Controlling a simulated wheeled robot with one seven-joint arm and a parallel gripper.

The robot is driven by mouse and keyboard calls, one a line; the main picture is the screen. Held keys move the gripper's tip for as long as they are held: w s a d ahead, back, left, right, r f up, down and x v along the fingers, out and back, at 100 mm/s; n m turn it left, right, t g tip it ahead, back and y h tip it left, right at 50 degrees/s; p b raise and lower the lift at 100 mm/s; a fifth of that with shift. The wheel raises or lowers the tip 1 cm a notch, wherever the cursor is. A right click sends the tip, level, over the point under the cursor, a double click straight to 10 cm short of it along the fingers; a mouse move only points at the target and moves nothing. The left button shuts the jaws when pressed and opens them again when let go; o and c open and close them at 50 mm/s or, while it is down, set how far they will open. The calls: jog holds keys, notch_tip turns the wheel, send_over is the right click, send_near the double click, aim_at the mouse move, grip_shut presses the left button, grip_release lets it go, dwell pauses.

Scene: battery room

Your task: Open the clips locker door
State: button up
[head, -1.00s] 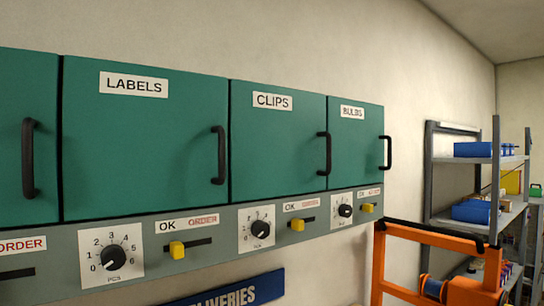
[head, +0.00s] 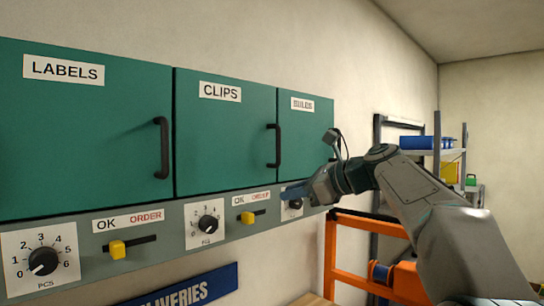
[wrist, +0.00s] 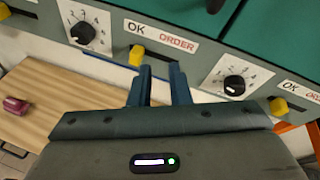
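The clips locker door (head: 222,135) is a teal panel with a white CLIPS label, shut flush with its neighbours. Its black vertical handle (head: 273,147) is at the door's right edge. My gripper (head: 288,193) is below and right of that handle, in front of the control strip, touching nothing that I can make out. In the wrist view its two fingers (wrist: 160,75) are apart with nothing between them. They point at the strip near a yellow slider (wrist: 136,55). A black handle end (wrist: 215,5) shows at the top edge there.
The labels door (head: 85,130) and the bulbs door (head: 305,135) flank it, both shut. The grey strip (head: 150,240) below carries dials and yellow sliders. An orange frame (head: 372,225) and a shelf rack (head: 437,145) stand right. A wooden tabletop (wrist: 60,105) lies below.

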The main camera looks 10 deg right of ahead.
aim_at(278, 160)
jog(key=s+d+r+m+t+y, duration=0.2)
jog(key=d+r+m+y, duration=0.1)
jog(key=d+r, duration=0.55)
jog(key=shift+r+p+x, duration=0.2)
jog(key=shift+p+x, duration=0.55)
jog(key=shift+x, duration=1.7)
jog(key=shift+r+p+x, duration=0.15)
jog(key=shift+p+x, duration=0.55)
jog(key=shift+x, duration=1.75)
jog(key=shift+r+p+x, duration=0.2)
jog(key=shift+p+x, duration=0.55)
jog(key=shift+x, duration=1.65)
